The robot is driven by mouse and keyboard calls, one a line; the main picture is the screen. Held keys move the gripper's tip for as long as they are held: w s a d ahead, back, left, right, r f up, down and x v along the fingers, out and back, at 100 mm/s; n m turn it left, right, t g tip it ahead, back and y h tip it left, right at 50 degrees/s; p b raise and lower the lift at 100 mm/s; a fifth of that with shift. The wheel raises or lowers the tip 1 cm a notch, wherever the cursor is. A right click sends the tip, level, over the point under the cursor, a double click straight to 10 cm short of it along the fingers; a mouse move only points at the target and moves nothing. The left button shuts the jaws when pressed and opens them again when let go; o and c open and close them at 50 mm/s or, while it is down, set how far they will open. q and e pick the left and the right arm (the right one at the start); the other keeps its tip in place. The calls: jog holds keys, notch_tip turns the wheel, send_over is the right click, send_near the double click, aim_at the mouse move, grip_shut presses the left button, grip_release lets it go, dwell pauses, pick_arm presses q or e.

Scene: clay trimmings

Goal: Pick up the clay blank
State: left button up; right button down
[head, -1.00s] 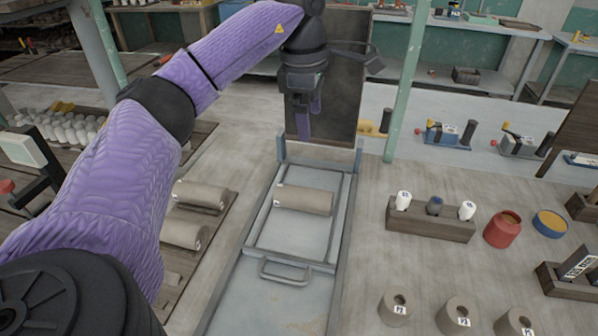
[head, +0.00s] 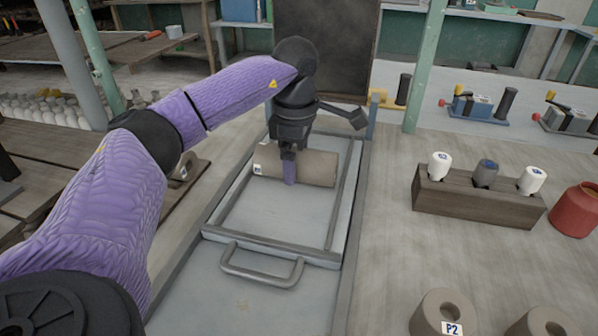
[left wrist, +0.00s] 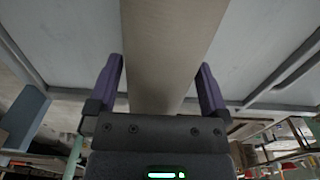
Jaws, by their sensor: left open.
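The clay blank (head: 318,168) is a grey-brown cylinder with a small white label at its left end. It lies across the framed tray (head: 290,215). My left gripper (head: 289,178) is over the blank in the head view, with its fingers pointing down and hiding part of it. In the left wrist view the blank (left wrist: 170,50) runs between the two purple fingers of the left gripper (left wrist: 160,85), with a visible gap on each side. The fingers are open. My right gripper is not in view.
The tray has a front handle (head: 262,268) and a dark upright board (head: 326,50) behind it. More clay cylinders lie on boards to the left.

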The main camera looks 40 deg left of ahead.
pick_arm(q)
jog(key=shift+f, duration=0.8)
jog(key=shift+r, duration=0.25)
grip_shut()
